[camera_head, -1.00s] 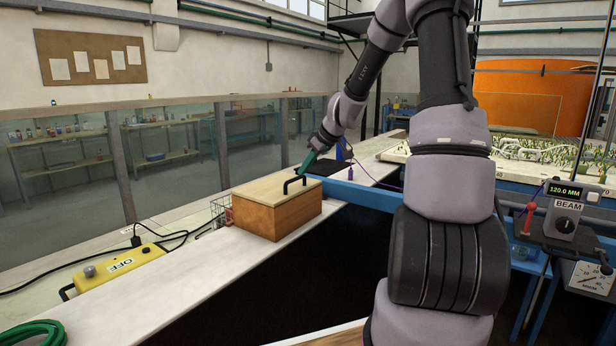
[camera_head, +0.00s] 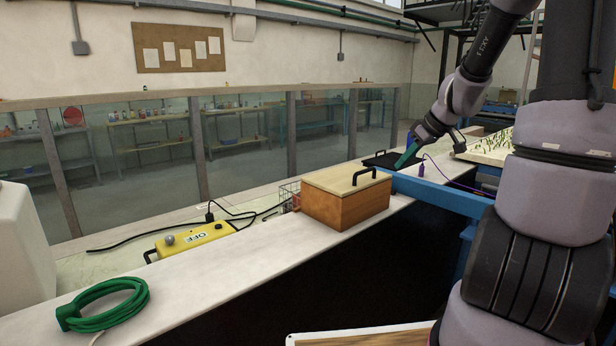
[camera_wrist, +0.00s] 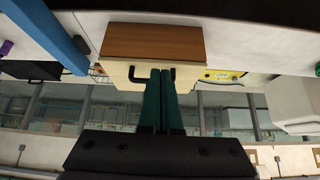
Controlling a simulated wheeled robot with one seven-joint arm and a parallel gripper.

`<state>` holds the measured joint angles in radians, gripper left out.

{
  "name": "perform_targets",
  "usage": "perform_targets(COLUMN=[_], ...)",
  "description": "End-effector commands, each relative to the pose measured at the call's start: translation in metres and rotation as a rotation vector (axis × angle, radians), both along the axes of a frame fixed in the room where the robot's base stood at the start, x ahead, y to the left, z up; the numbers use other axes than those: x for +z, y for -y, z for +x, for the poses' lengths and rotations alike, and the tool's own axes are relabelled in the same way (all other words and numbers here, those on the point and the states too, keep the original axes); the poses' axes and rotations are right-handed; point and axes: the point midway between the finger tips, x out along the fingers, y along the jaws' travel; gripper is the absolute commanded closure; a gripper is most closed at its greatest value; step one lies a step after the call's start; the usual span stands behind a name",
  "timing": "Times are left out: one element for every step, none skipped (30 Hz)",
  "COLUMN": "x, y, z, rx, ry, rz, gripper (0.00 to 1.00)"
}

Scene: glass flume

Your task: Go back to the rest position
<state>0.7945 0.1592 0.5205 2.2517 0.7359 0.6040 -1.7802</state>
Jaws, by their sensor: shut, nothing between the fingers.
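My gripper (camera_head: 406,158) is at the end of my arm, at the right of the head view, past the far end of a wooden box. In the wrist view my gripper (camera_wrist: 161,72) shows two green fingers pressed together with nothing between them. The wooden box (camera_head: 345,208) has a pale lid with a black handle and stands on the white ledge. It also shows in the wrist view (camera_wrist: 150,42), upside down, beyond the fingertips. In that picture the fingertips overlap the lid's handle; I cannot tell the gap between them.
A yellow box marked OFF (camera_head: 196,240) with a black cable and a green hose coil (camera_head: 104,304) lie left of the wooden box. A blue beam (camera_head: 440,192) crosses at the right. Glass panels (camera_head: 250,143) line the back.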

Motion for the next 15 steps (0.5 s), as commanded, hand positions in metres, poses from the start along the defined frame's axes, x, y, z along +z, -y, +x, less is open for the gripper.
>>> perform_targets(x=[0.012,0.019,0.029,0.037,0.046,0.056,0.064,0.072,0.082,0.089,0.096,0.105,0.112,0.118,0.125], y=[-0.012,-0.019,-0.028,-0.035,-0.041,-0.049,-0.055,-0.06,-0.066,-0.07,-0.074,-0.079,-0.082,-0.084,-0.086], z=[-0.008,-0.014,-0.025,-0.033,-0.042,-0.054,-0.064,-0.073,-0.087,-0.097,-0.108,-0.122,-0.133,-0.144,-0.158], rx=[-0.017,-0.037,-0.071,-0.1,-0.131,-0.176,-0.209,-0.245,-0.294,-0.331,-0.369,-0.418,-0.458,-0.496,-0.546], ry=[-0.013,-0.025,-0.045,-0.056,-0.068,-0.082,-0.091,-0.098,-0.106,-0.11,-0.114,-0.117,-0.118,-0.12,-0.121], rz=[-0.01,-0.012,-0.01,-0.011,-0.008,-0.003,0.002,0.009,0.02,0.03,0.043,0.064,0.081,0.101,0.129], gripper=[1.0,1.0,1.0,1.0,1.0,1.0,1.0,1.0,1.0,1.0,1.0,1.0,1.0,1.0,1.0])
